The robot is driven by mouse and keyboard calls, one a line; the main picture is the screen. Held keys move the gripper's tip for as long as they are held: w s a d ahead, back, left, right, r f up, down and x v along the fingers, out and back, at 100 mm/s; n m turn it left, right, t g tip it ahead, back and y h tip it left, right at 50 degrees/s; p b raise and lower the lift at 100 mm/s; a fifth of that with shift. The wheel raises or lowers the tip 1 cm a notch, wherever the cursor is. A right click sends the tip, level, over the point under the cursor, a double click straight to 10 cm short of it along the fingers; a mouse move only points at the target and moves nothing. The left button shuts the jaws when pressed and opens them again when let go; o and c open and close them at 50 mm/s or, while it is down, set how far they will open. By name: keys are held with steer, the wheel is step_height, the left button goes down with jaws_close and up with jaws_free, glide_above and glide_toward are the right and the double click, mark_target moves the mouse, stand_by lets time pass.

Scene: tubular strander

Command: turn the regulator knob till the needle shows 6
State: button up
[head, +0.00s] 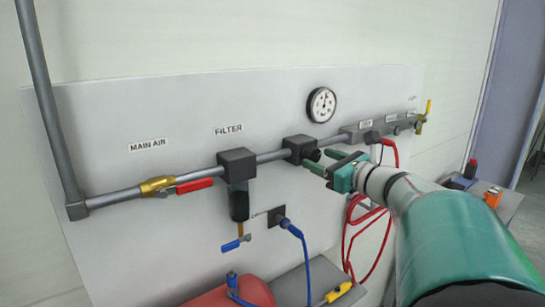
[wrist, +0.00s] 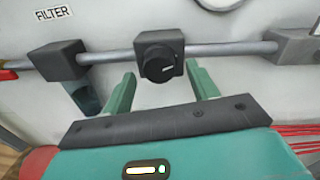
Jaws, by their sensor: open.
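The regulator is a dark block (head: 300,149) on the grey pipe, right of the filter. Its round black knob (wrist: 159,64) faces me in the wrist view and bears a short white mark. The white round gauge (head: 321,104) is on the panel above and right of the regulator; its needle is too small to read exactly. In the wrist view only the gauge's lower edge (wrist: 218,2) shows. My gripper (head: 325,162) is open in front of the knob. In the wrist view its green fingers (wrist: 162,82) stand left and right of the knob, apart from it.
The filter block (head: 238,165) with its dark bowl is left of the regulator. A red-handled valve (head: 175,186) is farther left. A grey manifold (head: 385,127) with red hoses (head: 360,215) is at right. A blue hose (head: 300,250) hangs below.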

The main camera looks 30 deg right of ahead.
steer(key=shift+w, duration=0.95)
steer(key=c, duration=1)
steer(key=shift+m, duration=0.4)
steer(key=o, duration=1)
steer(key=shift+s, duration=0.15)
steer(key=s, duration=1.3)
steer(key=shift+s+d, duration=0.3)
steer(key=shift+d, duration=0.1)
